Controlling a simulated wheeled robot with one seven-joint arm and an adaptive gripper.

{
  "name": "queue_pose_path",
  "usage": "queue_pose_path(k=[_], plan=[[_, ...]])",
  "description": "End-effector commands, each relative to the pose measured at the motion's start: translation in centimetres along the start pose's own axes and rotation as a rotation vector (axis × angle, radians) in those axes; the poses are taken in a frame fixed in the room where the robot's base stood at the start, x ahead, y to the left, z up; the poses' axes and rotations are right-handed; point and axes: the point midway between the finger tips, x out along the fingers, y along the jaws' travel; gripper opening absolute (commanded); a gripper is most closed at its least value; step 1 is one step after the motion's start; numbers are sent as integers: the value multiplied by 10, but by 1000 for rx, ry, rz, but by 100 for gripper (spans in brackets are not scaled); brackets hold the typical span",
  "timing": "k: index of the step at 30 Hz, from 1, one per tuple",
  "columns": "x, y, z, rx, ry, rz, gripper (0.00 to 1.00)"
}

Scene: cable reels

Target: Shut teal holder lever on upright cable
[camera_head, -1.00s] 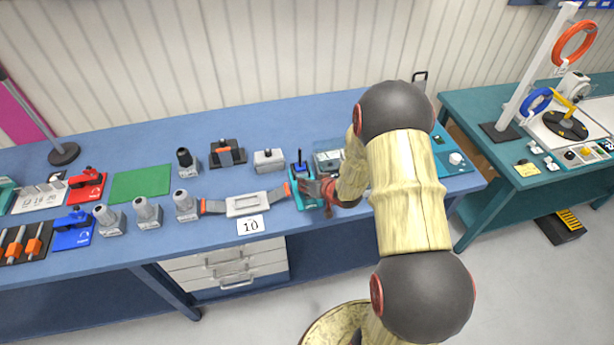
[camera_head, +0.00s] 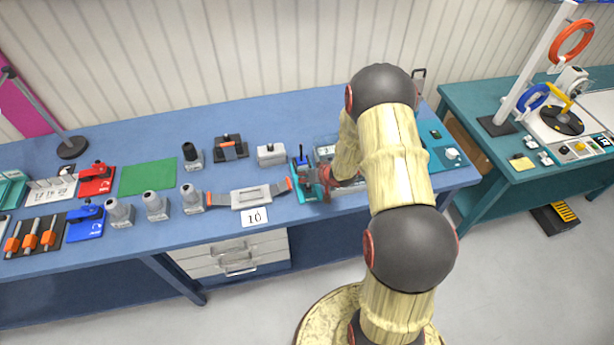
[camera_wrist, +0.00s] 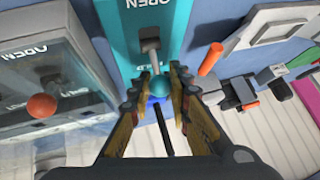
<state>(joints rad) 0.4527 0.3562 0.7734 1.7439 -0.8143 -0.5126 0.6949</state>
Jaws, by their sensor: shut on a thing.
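The teal holder (camera_head: 306,190) stands near the front of the blue bench, just left of my gripper (camera_head: 327,180). In the wrist view the teal holder (camera_wrist: 160,22) shows an "OPEN" label and a grey lever (camera_wrist: 150,48) ending in a teal ball knob (camera_wrist: 160,84). My gripper (camera_wrist: 158,76) is shut on this knob, with one finger at each side. A dark blue part shows behind the knob, and a thin black rod runs below it; I cannot tell whether either is the cable. The head view does not show the lever clearly.
A clear box with a red ball knob (camera_wrist: 40,106) stands close beside the teal holder. A grey strap fixture (camera_head: 250,197) lies left of it, with grey posts beyond. A green mat (camera_head: 148,177) lies farther left. A second teal bench (camera_head: 464,100) stands at the right.

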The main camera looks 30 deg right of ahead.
Motion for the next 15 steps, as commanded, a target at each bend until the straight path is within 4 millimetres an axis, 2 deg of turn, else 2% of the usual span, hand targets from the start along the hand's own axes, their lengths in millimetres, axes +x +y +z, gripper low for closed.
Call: queue_pose_path(k=[2, 3, 12, 15], plan=[[0, 0, 0, -1, 1, 0, 0], [0, 0, 0, -1, 1, 0, 20], [0, 0, 0, 0, 1, 0, 37], [0, 0, 0, 0, 1, 0, 38]])
